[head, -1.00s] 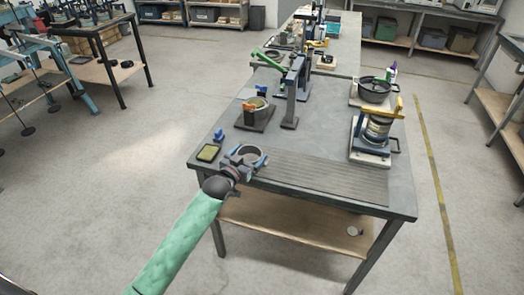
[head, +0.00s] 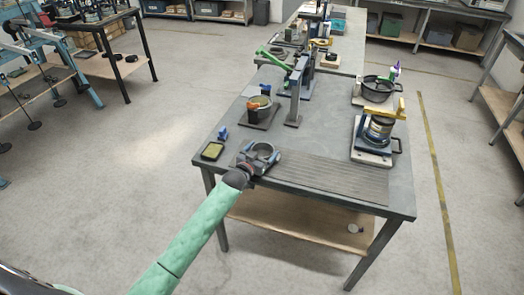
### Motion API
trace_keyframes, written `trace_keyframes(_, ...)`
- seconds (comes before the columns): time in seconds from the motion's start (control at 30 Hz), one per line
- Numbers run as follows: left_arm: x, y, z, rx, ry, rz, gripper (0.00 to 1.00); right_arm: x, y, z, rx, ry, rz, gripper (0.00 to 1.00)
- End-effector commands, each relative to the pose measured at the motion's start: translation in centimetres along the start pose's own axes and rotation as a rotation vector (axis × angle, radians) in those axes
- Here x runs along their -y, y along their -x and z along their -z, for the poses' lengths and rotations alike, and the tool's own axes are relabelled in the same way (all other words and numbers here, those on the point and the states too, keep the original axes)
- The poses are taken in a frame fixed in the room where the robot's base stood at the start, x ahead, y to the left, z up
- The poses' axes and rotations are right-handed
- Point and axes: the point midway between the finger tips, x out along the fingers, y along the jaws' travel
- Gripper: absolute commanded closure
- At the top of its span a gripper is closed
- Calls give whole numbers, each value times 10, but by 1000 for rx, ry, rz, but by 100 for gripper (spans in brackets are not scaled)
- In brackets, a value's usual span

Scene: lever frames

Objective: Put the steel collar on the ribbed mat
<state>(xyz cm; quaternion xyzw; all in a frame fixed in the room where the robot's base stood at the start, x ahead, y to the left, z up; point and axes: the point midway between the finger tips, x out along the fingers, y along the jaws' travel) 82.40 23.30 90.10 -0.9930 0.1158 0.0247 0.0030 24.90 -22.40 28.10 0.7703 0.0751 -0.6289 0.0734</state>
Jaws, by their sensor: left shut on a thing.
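The steel collar (head: 262,147) is a grey ring at the near left part of the table in the head view. My left gripper (head: 256,162), on the green-sleeved arm, is shut on it at the near side. The fingers partly hide the collar's near rim. The ribbed mat (head: 335,180) is a flat grey grooved strip along the table's front edge. The collar is at the mat's left end; I cannot tell whether it touches anything below. My right gripper is not in view.
A green-padded tray (head: 212,151) and a small blue piece (head: 222,134) lie left of the collar. A lever frame (head: 295,95) stands behind, and a yellow-handled device (head: 378,128) stands behind the mat's right part. The mat's visible surface is clear.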

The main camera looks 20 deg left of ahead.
Motion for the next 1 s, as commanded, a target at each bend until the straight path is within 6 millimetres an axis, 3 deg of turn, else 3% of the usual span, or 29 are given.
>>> trace_keyframes(0.2,0,0,-1,-2,0,0,55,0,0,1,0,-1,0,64)
trace_keyframes(0.23,0,0,-2,0,0,0,7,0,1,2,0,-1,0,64)
trace_keyframes(0.27,0,0,-2,0,0,0,1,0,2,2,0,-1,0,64)
trace_keyframes(0.67,0,6,-2,0,0,0,0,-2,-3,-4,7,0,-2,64)
trace_keyframes(0.8,0,25,-4,1,0,0,0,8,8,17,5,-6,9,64)
trace_keyframes(1.0,0,60,-4,1,1,0,0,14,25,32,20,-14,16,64)
